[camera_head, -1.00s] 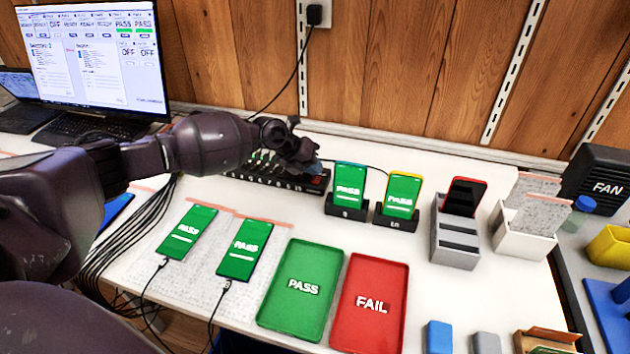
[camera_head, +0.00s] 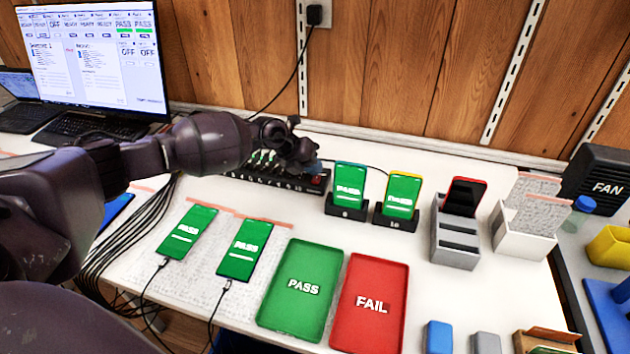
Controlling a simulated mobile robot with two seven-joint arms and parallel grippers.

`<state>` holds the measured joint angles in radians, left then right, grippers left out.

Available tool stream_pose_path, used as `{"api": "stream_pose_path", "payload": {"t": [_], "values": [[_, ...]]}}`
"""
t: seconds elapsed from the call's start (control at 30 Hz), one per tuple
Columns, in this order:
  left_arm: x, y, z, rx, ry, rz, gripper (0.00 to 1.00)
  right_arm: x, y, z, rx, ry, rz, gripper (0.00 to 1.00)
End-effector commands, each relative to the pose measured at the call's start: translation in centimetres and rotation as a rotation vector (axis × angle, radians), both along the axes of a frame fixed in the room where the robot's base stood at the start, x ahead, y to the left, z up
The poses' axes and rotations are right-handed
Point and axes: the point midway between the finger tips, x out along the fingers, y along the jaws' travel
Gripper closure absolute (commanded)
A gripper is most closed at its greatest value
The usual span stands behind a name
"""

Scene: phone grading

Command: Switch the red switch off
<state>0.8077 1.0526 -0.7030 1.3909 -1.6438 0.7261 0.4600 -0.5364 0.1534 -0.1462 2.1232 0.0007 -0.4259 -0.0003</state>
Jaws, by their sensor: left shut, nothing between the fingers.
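A black hub strip (camera_head: 283,187) with several ports and cables lies along the back of the white table. A small red switch (camera_head: 316,181) shows at its right end; whether it is on or off is too small to tell. My left arm reaches in from the left, and my left gripper (camera_head: 312,166) is over the right end of the strip, right by the red switch. The gripper is shut and empty. I cannot tell whether its tips touch the switch, as the hand hides part of the strip. My right gripper is not in view.
Two phones showing PASS stand in black docks (camera_head: 396,220) right of the strip. Two more PASS phones (camera_head: 187,232) lie in front. A green PASS tray (camera_head: 303,330), a red FAIL tray (camera_head: 401,335) and a grey slotted holder (camera_head: 455,245) stand nearby. Cables (camera_head: 120,240) run at left.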

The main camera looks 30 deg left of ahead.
Motion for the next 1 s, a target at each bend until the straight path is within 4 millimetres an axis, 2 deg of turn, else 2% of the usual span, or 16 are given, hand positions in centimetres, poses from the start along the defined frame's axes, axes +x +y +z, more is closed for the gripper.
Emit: {"api": "stream_pose_path", "payload": {"t": [0.37, 1.0], "values": [[-0.07, -0.03, -0.44, 0.000, 0.000, 0.001, 1.00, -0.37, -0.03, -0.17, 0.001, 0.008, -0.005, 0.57], [-0.13, -0.05, -0.96, 0.000, 0.000, 0.000, 1.00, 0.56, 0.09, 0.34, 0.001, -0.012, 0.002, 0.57]]}}
